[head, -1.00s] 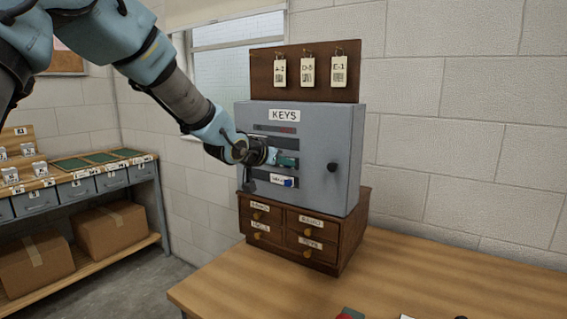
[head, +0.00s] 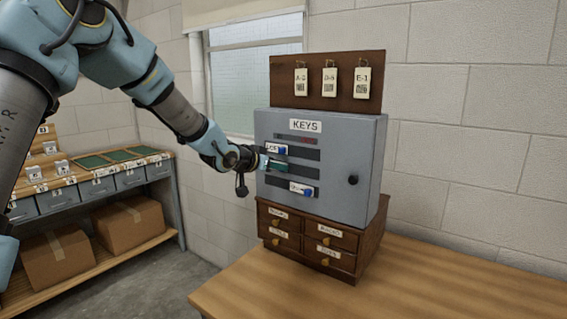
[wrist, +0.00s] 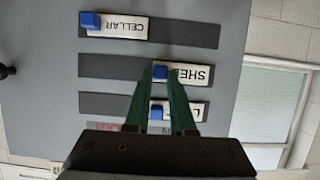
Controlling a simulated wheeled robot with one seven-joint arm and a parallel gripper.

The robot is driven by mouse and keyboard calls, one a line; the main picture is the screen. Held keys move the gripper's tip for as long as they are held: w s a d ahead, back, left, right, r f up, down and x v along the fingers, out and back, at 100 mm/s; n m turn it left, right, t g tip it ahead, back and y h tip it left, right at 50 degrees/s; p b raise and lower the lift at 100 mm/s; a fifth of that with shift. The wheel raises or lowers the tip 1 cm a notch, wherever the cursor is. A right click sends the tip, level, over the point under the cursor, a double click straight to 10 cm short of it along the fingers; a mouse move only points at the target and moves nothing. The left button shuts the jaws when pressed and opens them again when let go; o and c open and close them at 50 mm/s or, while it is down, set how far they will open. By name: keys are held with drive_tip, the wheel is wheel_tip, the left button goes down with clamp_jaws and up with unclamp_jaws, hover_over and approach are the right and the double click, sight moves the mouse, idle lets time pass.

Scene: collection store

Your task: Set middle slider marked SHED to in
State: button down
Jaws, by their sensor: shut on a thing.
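The grey KEYS cabinet (head: 338,170) has three slots with sliding plates. The wrist view shows it upside down. The middle plate, marked SHED (wrist: 197,76), sits at the right end of its slot there, the left end in the head view. My gripper (wrist: 166,80) is shut on its blue knob (wrist: 160,72). In the head view my gripper (head: 272,166) hides most of that plate. The LOFT slider (head: 273,148) is also at the left end. The CELLAR slider (head: 298,187) sits towards the right. Red lettering (wrist: 131,128) shows near the LOFT slot, partly behind my gripper.
The cabinet stands on a wooden drawer unit (head: 314,240) on a table (head: 400,280). A board with three tags (head: 327,92) rises above it. A round black knob (head: 353,180) sits on the cabinet's right. Shelving with boxes (head: 125,232) stands at the left.

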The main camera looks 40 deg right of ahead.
drive_tip(key=shift+w+a, duration=0.1)
drive_tip(key=shift+w, duration=0.15)
drive_tip(key=c, duration=0.8)
unclamp_jaws()
drive_tip(key=shift+o, duration=0.2)
drive_tip(key=shift+a, duration=0.1)
drive_tip(key=b+v, duration=0.1)
drive_tip(key=v, duration=0.9)
drive_tip(key=shift+s+a, duration=0.15)
drive_tip(key=shift+a, duration=0.1)
drive_tip(key=shift+r, duration=0.1)
